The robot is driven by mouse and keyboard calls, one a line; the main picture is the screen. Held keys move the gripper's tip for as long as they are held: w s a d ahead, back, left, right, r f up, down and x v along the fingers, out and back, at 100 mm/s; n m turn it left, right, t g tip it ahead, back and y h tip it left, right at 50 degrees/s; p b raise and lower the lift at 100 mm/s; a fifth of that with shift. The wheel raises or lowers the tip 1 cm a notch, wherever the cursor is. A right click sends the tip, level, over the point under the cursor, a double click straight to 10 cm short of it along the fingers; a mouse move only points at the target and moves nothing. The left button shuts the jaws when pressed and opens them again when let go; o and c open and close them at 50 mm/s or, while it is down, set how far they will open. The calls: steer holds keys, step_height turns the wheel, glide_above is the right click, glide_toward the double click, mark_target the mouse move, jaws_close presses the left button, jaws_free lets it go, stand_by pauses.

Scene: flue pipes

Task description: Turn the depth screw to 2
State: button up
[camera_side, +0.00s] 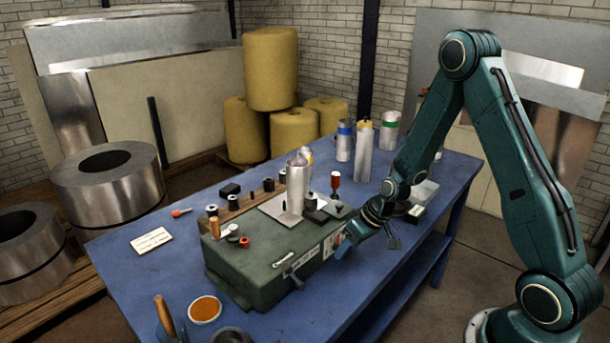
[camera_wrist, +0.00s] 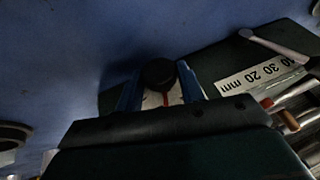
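The green machine (camera_side: 255,262) stands on the blue table. My gripper (camera_side: 368,244) is at its right front end, with its fingers spread apart. In the wrist view, a round black knob (camera_wrist: 158,74), apparently the depth screw, shows between the two blue fingers of my gripper (camera_wrist: 160,92). A white plate with a red mark (camera_wrist: 165,98) lies behind the knob. The fingers flank the knob with gaps on both sides. I cannot read any number at the knob, and its setting is unclear. The dark gripper body hides the lower part of the wrist view.
A white millimetre scale (camera_wrist: 262,74) and a lever (camera_wrist: 272,45) are beside the knob on the machine's front. More pipes (camera_side: 363,150) stand behind. An orange-filled dish (camera_side: 205,309) sits at the table's front.

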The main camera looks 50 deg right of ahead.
steer(key=shift+d+y, duration=0.1)
steer(key=shift+y, duration=0.2)
steer(key=shift+c, duration=0.3)
steer(key=shift+d+f+y, duration=0.1)
steer(key=shift+d+y, duration=0.05)
steer(key=shift+y, duration=0.65)
steer(key=shift+m+y, duration=0.3)
steer(key=shift+y, duration=0.1)
steer(key=o, duration=1)
steer(key=shift+c, duration=0.2)
steer(key=shift+d, duration=0.1)
steer(key=v, duration=1.3)
steer(key=shift+s+r, duration=0.2)
steer(key=shift+r, duration=0.1)
